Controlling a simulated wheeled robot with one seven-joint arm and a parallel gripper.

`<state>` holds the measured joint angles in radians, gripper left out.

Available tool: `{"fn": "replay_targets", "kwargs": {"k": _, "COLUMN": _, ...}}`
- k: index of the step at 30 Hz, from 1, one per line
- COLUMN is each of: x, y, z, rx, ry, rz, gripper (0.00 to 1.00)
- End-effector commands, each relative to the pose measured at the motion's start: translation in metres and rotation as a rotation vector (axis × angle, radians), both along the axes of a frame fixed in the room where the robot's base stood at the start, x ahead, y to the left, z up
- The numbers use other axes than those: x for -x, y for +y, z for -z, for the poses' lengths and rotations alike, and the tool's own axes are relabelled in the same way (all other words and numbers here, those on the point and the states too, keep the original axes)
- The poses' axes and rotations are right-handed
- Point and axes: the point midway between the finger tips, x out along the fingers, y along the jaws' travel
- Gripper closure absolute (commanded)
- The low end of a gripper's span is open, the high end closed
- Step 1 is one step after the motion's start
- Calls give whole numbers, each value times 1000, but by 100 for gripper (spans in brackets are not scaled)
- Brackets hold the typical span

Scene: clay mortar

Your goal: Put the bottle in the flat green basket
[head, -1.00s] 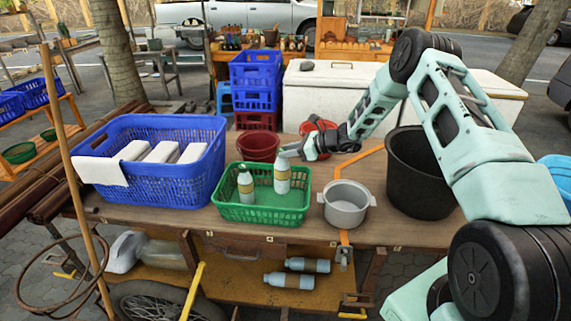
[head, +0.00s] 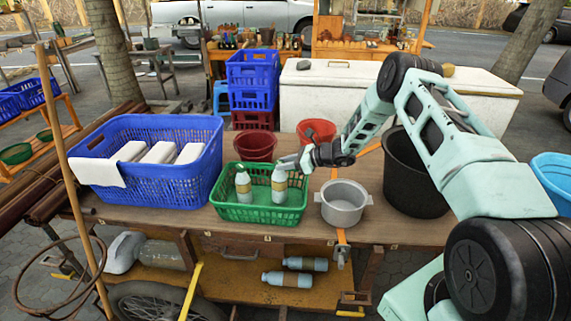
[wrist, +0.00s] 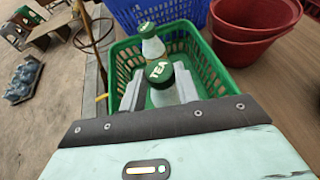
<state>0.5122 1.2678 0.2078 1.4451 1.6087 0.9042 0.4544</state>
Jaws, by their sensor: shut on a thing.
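The flat green basket (head: 258,213) stands on the table and also shows in the wrist view (wrist: 221,76). A pale bottle with a tan label (head: 279,187) is inside its right part. My gripper (head: 287,164) is shut on this bottle's top, reaching in from the right. In the wrist view the bottle's green TEA cap (wrist: 159,71) sits between my fingers (wrist: 161,91). The bottle is about upright; its base is hidden by the basket wall, so I cannot tell whether it touches the floor. A second, similar bottle (head: 243,187) stands in the basket's left part.
A large blue basket (head: 190,180) with white blocks is left of the green one. A grey pot (head: 343,203) stands close on the right, a black bucket (head: 415,185) beyond it. Red buckets (head: 255,147) are behind. More bottles (head: 287,279) lie on the lower shelf.

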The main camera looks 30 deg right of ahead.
Motion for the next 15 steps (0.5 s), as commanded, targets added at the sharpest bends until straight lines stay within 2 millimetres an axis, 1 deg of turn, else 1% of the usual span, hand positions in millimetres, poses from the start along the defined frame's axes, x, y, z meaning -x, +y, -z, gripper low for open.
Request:
{"fn": "replay_targets", "kwargs": {"k": 4, "x": 0, "y": 0, "z": 4, "rx": -1, "ry": -2, "rz": 0, "gripper": 100}}
{"fn": "replay_targets", "kwargs": {"k": 7, "x": -1, "y": 0, "z": 3, "rx": -1, "ry": -2, "rz": 0, "gripper": 100}}
{"fn": "replay_targets", "kwargs": {"k": 8, "x": 0, "y": 0, "z": 4, "rx": 0, "ry": 0, "rz": 0, "gripper": 66}}
{"fn": "replay_targets", "kwargs": {"k": 9, "x": 0, "y": 0, "z": 4, "rx": 0, "ry": 0, "rz": 0, "gripper": 55}}
{"fn": "replay_targets", "kwargs": {"k": 10, "x": 0, "y": 0, "z": 4, "rx": 0, "ry": 0, "rz": 0, "gripper": 47}}
{"fn": "replay_targets", "kwargs": {"k": 15, "x": 0, "y": 0, "z": 4, "rx": 0, "ry": 0, "rz": 0, "gripper": 47}}
